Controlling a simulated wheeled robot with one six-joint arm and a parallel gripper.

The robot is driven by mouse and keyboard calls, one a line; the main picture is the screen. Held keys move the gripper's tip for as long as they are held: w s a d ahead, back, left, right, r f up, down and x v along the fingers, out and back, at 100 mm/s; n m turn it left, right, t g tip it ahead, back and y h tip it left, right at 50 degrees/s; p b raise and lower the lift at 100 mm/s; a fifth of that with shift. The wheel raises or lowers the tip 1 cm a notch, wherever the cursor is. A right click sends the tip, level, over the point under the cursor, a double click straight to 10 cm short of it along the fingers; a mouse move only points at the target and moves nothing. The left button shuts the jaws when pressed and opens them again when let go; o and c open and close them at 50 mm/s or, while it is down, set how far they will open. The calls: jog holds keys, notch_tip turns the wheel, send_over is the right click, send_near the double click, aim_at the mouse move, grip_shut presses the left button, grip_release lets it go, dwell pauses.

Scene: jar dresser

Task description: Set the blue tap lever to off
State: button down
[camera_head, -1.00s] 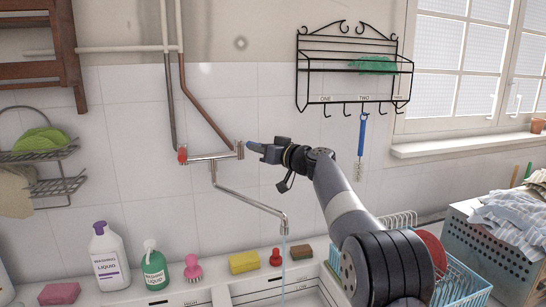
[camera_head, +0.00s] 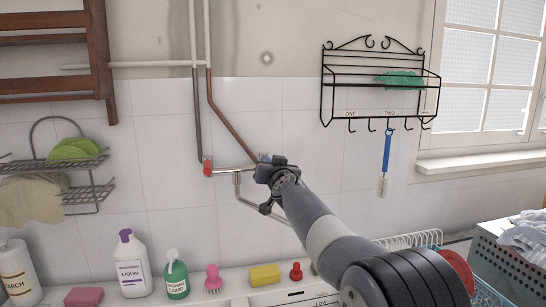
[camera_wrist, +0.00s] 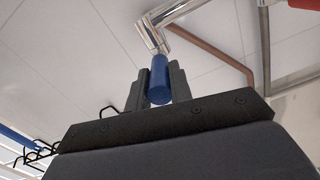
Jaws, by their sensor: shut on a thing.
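The wall tap is a chrome pipe (camera_head: 228,171) with a red end at its left. The blue tap lever (camera_wrist: 157,82) shows in the wrist view, joined to a chrome fitting. My gripper (camera_wrist: 158,86) is shut on it, one finger on each side. In the head view, my gripper (camera_head: 265,168) is at the tap's right end and hides most of the lever there. My arm hides the lower end of the spout, so I cannot tell whether water runs.
A black hook rack (camera_head: 380,84) with a blue-handled brush (camera_head: 386,152) hangs to the right. A wire rack (camera_head: 68,170) hangs at left. Bottles, a pink brush (camera_head: 213,279), a yellow sponge (camera_head: 265,275) and a red item (camera_head: 296,271) stand along the back of the sink.

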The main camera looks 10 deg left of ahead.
jog(key=shift+a+h, duration=0.1)
jog(key=shift+h, duration=0.2)
jog(key=c, duration=1.3)
grip_release()
jog(key=b+v, duration=0.3)
jog(key=v, duration=0.7)
jog(key=shift+s, duration=0.4)
jog(key=p+x, duration=0.3)
jog(key=x, duration=0.7)
jog(key=shift+w+p, duration=0.3)
jog(key=shift+w, duration=0.1)
jog(key=shift+s, duration=0.15)
